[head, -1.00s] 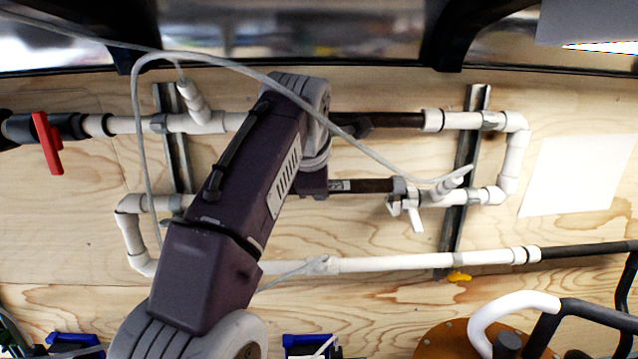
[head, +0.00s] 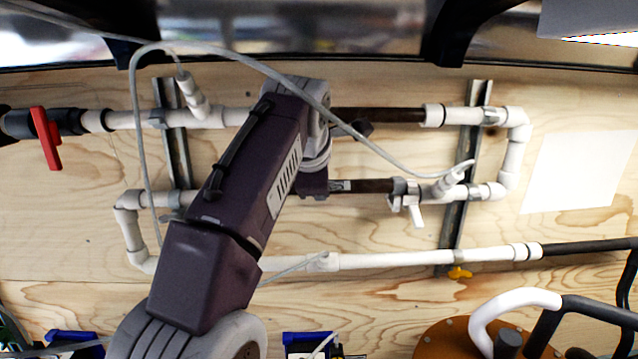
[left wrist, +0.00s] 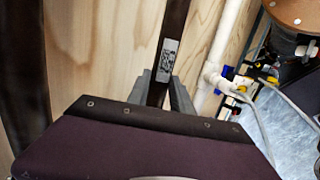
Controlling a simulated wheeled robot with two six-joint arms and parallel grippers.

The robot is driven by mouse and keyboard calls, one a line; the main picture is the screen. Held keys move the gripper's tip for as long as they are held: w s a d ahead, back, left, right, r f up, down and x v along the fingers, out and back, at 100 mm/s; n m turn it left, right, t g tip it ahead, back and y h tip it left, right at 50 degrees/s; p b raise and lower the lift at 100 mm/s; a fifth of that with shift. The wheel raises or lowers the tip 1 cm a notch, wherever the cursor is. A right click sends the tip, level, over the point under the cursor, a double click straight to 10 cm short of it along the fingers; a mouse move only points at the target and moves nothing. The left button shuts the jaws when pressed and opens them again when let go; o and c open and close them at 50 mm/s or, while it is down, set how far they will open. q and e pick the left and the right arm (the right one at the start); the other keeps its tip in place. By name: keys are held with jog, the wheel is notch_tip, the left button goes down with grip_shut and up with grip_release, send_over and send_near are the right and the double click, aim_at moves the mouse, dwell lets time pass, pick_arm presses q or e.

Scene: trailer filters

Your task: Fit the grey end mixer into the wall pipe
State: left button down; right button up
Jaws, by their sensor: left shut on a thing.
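The mixer is a dark tube (head: 372,186) lying level in the middle pipe row. A printed label on it shows in the left wrist view (left wrist: 168,58). Its right end meets a grey fitting (head: 399,187) beside a white valve. I cannot tell how deeply it is seated. Its left end is hidden behind my left arm. The wall pipe (head: 152,199) shows left of the arm. My left gripper's fingers (left wrist: 166,88) are shut around the tube; in the head view my wrist mostly hides them. My right gripper is not in view.
Another dark tube (head: 378,116) sits in the upper pipe row. A grey cable (head: 290,88) hangs in front of the pipes. A lower white pipe (head: 425,259) runs below. Metal rails (head: 466,150) hold the pipes to the wooden wall. A red valve handle (head: 46,138) is at left.

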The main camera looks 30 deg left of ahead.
pick_arm(q)
jog(key=shift+f+b, duration=0.85)
jog(key=shift+f, duration=0.1)
jog(key=c, duration=1.1)
grip_release()
jog(key=shift+o, duration=0.2)
jog(key=shift+r, duration=0.1)
jog(key=p+v, duration=0.1)
jog(key=v, duration=0.8)
